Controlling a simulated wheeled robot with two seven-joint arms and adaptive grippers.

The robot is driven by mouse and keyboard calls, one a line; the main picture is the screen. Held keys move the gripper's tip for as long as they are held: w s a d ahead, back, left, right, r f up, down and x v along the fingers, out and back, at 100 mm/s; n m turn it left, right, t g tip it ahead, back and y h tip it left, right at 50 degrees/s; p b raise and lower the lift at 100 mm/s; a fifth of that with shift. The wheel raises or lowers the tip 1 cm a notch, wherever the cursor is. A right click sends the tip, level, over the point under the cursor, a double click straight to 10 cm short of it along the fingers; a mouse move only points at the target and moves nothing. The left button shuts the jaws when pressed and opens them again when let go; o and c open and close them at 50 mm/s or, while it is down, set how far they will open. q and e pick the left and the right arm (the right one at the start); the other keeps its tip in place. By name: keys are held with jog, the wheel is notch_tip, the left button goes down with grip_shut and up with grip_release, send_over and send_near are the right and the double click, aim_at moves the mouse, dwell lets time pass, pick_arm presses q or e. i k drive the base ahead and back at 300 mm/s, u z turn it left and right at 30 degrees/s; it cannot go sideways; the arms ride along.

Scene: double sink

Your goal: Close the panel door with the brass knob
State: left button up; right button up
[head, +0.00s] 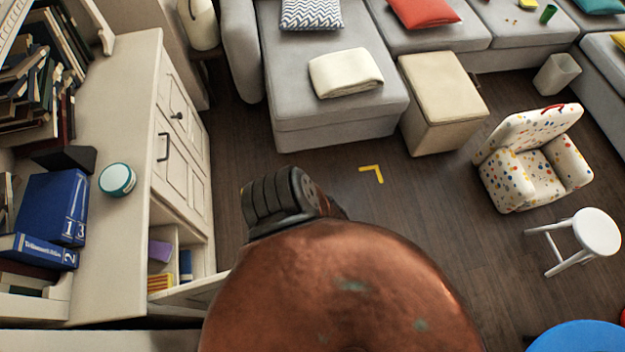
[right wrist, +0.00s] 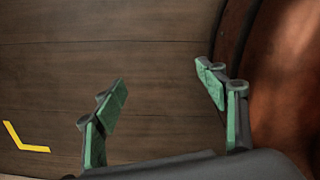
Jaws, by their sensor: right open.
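A pale wooden cabinet (head: 122,205) runs along the left of the head view. Its near compartment is open and shows its contents. A pale panel door (head: 192,291) stands swung out from that compartment, low down, and its outer part is hidden behind my copper-coloured body. I cannot see a brass knob on it. My right gripper (right wrist: 162,77) shows in the right wrist view, with its green-padded fingers apart and nothing between them, over the dark wood floor. The door is not in the right wrist view. My left gripper is in neither view.
Further along the cabinet front are a dark bar handle (head: 163,147) and a dark knob (head: 178,116). A grey sofa (head: 340,130) and a yellow floor mark (head: 373,172) lie beyond. Floor between cabinet and sofa is clear.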

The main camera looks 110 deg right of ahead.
aim_at(198, 294)
jog(key=z, duration=0.25)
jog(key=k, duration=1.45)
jog(key=z, duration=0.45)
